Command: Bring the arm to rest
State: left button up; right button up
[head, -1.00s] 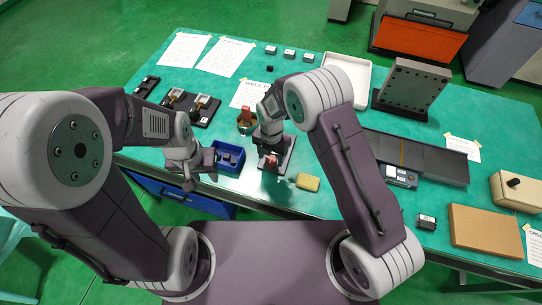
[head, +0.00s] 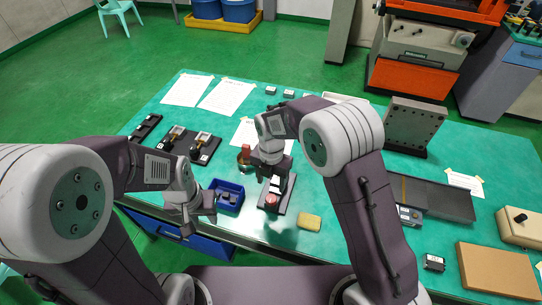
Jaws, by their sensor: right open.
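My right arm reaches over the green table (head: 330,258). Its gripper (head: 272,178) is open, pointing down over the far part of a dark stand (head: 273,207). A small red round piece (head: 271,199) sits on the near part of the stand, just in front of this gripper. Whether the gripper touches the stand cannot be told. My left gripper (head: 196,222) hangs at the table's front edge, left of a blue bin (head: 239,204). Its fingertips are small and partly turned away, and I see nothing held in it.
A yellow sponge (head: 310,221) lies right of the stand. A reddish-brown item in a round holder (head: 244,158) stands close to my right gripper. A dark fixture board (head: 205,150) is behind left.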

jog(key=s+d+r+m+t, duration=0.1)
jog(key=d+r+m, duration=0.55)
jog(key=d, duration=0.55)
jog(key=s+d+f+m, duration=0.1)
jog(key=s+m, duration=0.5)
jog(key=m, duration=0.6)
jog(key=s+d+f+m, duration=0.1)
jog(key=s+d+m, duration=0.3)
jog(key=s+m, duration=0.3)
jog(key=m, duration=0.5)
jog(key=shift+d+f+m, duration=0.25)
jog(key=shift+f+m, duration=0.1)
jog(key=shift+f, duration=0.05)
